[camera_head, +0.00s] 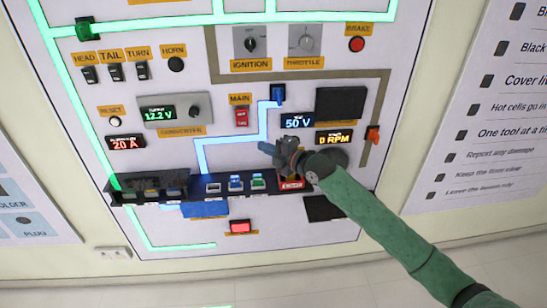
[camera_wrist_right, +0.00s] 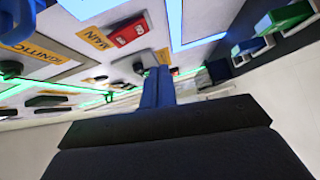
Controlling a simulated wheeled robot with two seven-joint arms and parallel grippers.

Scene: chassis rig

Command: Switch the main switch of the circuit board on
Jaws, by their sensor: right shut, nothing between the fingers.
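The main switch (camera_head: 241,117) is a small red rocker under the yellow MAIN label on the white circuit board (camera_head: 195,80). It also shows in the right wrist view (camera_wrist_right: 131,31), at the upper middle, next to its MAIN label. My right gripper (camera_head: 263,147) is in front of the board, below and to the right of the switch in the head view. Its blue fingers (camera_wrist_right: 158,80) are shut and empty, apart from the switch in the right wrist view. I cannot tell whether the rocker is on or off. My left gripper is not in view.
A converter box (camera_head: 174,110) and the 50 V display (camera_head: 297,121) flank the switch. A blue connector (camera_head: 278,93) sits at its upper right. A dark tray (camera_head: 222,186) with small coloured blocks juts out below. Glowing green lines run along the board.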

